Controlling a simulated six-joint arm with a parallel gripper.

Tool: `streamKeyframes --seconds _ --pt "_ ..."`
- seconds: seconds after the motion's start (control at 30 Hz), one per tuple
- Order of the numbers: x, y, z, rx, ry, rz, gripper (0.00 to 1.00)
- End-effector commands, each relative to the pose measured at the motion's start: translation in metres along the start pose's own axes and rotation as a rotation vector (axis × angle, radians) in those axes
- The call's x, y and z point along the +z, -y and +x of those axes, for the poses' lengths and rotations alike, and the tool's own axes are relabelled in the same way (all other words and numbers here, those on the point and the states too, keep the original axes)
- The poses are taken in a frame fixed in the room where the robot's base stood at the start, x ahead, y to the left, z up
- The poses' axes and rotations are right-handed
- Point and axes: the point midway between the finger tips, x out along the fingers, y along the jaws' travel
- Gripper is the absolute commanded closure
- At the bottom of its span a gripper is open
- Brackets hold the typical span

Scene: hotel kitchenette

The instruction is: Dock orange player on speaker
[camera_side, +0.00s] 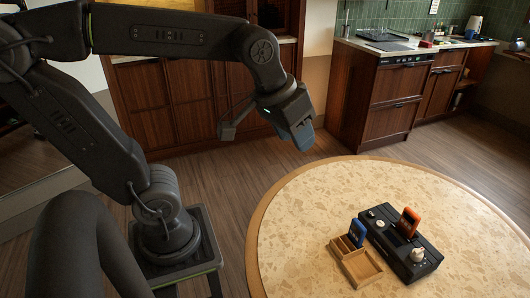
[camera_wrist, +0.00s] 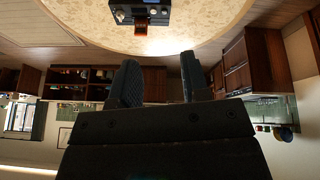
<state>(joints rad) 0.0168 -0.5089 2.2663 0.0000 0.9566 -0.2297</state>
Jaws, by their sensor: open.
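The orange player (camera_side: 409,221) stands on the black speaker (camera_side: 428,262), leaning slightly, at the middle of its top; its lower end is hidden in or behind the speaker body. The speaker lies on the round table. My gripper (camera_side: 303,140) is high above the floor beyond the table's far left edge, well away from the player. In the wrist view its two fingers (camera_wrist: 159,62) are apart with nothing between them.
A small wooden tray (camera_side: 357,268) sits left of the speaker, with a blue player (camera_side: 357,231) standing in its back part. A small pale object (camera_side: 418,254) sits on the speaker's near end. The rest of the round table (camera_side: 300,220) is clear. Wooden cabinets (camera_side: 385,95) stand behind.

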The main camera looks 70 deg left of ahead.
Motion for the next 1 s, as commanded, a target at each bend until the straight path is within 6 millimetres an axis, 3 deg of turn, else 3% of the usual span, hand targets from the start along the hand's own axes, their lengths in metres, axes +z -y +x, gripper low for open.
streamKeyframes --seconds 0.1,0.3,1.0 --pt "0.035 0.011 0.001 0.002 -0.039 0.113 0.58" --pt "0.06 0.018 0.006 0.0 -0.066 0.208 0.58" --pt "0.061 0.018 0.007 0.0 -0.065 0.215 0.58"
